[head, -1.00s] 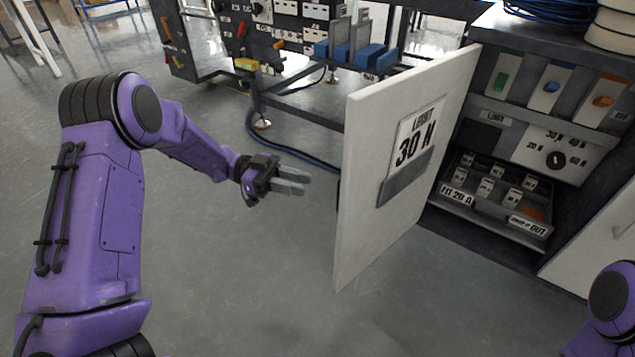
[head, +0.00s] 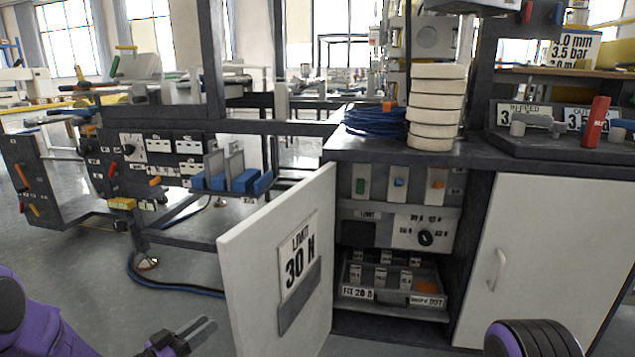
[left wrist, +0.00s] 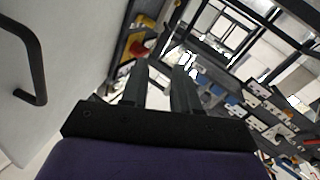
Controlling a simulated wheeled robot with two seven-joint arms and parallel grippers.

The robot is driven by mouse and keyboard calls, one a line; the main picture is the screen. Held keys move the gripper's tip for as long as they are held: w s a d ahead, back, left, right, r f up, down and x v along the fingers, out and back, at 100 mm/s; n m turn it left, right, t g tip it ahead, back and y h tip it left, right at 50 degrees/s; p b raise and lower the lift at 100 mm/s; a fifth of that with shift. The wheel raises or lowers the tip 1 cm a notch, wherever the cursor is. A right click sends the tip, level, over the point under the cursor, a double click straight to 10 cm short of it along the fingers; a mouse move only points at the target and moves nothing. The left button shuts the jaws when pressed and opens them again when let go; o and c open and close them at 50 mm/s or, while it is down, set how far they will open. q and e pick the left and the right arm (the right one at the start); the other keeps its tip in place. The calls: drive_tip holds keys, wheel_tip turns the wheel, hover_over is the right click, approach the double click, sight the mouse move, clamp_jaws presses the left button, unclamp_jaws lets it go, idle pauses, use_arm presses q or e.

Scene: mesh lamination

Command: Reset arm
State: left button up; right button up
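My left gripper (head: 207,326) is low in the head view, left of the open white door, with nothing between its fingers. In the left wrist view its two dark fingers (left wrist: 163,75) stand apart with a clear gap. My left arm (head: 40,325) comes in at the bottom left corner. A dark, purple-edged part of my right arm (head: 540,340) shows at the bottom right; the right gripper is out of view.
The open door (head: 250,290) carries a "LIMIT 30 N" label and juts out from the cabinet. A drawer of labelled parts (head: 395,290) sits inside. White rings (head: 437,105) and blue cable (head: 375,121) lie on the worktop. A white panel (left wrist: 75,60) with a dark handle is beside the left gripper.

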use_arm(q)
drive_tip(key=s+a+f+n+g+y, duration=0.1)
drive_tip(key=s+f+n+y, duration=0.25)
drive_tip(key=f, duration=0.25)
drive_tip(key=s+a+f+n+y, duration=0.1)
drive_tip(key=s+f+n+y, duration=0.1)
drive_tip(key=f+n+y, duration=0.3)
drive_tip(key=s+a+f+n+g+y, duration=0.1)
drive_tip(key=s+f+g+y, duration=0.2)
drive_tip(key=s, duration=0.7)
drive_tip(key=s+f+n+g+y, duration=0.1)
drive_tip(key=s+f+g, duration=0.4)
drive_tip(key=s, duration=0.5)
drive_tip(key=s+a+f+n+g+y, duration=0.1)
drive_tip(key=s+f+g, duration=0.1)
drive_tip(key=s+f, duration=0.5)
drive_tip(key=s+r+p, duration=0.3)
drive_tip(key=r+p, duration=2.9)
drive_tip(key=r, duration=0.1)
drive_tip(key=shift+d+r+m+g, duration=0.2)
drive_tip(key=shift+r+m+g, duration=0.05)
drive_tip(key=shift+m+g, duration=0.1)
drive_tip(key=shift+s, duration=0.1)
